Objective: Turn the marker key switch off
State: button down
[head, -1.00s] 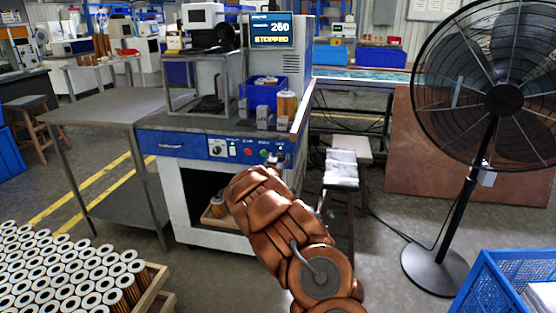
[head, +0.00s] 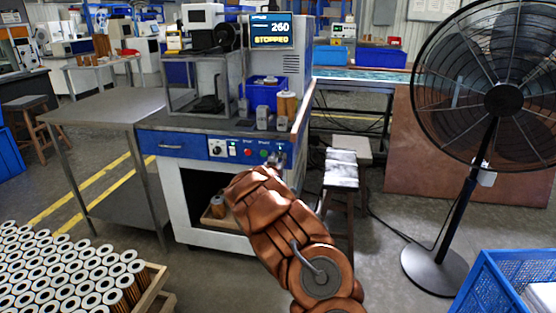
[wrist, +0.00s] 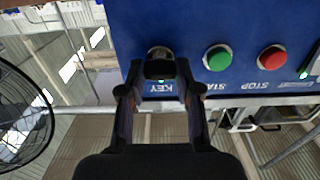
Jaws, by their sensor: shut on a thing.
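The marker's blue control panel (head: 200,147) is on the front of the machine in the head view. In the wrist view the panel (wrist: 235,20) fills the top, with the key switch (wrist: 158,51) above an upside-down KEY label. A small green light (wrist: 161,81) glows between my fingers. My gripper (wrist: 160,70) is shut on the key switch, and its fingers hide most of it, so I cannot tell how the key is turned. In the head view my gripper (head: 277,159) is at the panel's right end. The marker's screen (head: 271,30) reads 260 and STOPPED.
A green button (wrist: 216,57) and a red button (wrist: 271,57) sit beside the key switch. A black fan (head: 503,100) stands at the right. A stool (head: 341,168) is close right of the marker. Filter cartridges (head: 60,280) fill a crate at the lower left.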

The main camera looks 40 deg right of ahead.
jog(key=shift+n+p, duration=0.4)
jog(key=shift+p, duration=0.15)
jog(key=n+p, duration=0.3)
jog(key=shift+r+n+p, duration=0.1)
jog(key=shift+n+p, duration=0.2)
jog(key=shift+p, duration=0.05)
jog(key=n+p, duration=0.3)
jog(key=n, duration=0.1)
jog(key=shift+w+a+p, duration=0.1)
jog(key=shift+p, duration=0.25)
jog(key=shift+f+n+p, duration=0.15)
jog(key=shift+n+p, duration=1.2)
jog(key=shift+n, duration=1)
jog(key=shift+f+n+p, duration=0.1)
jog(key=shift+n+p, duration=1.2)
jog(key=shift+n, duration=1.05)
jog(key=c, duration=0.8)
grip_release()
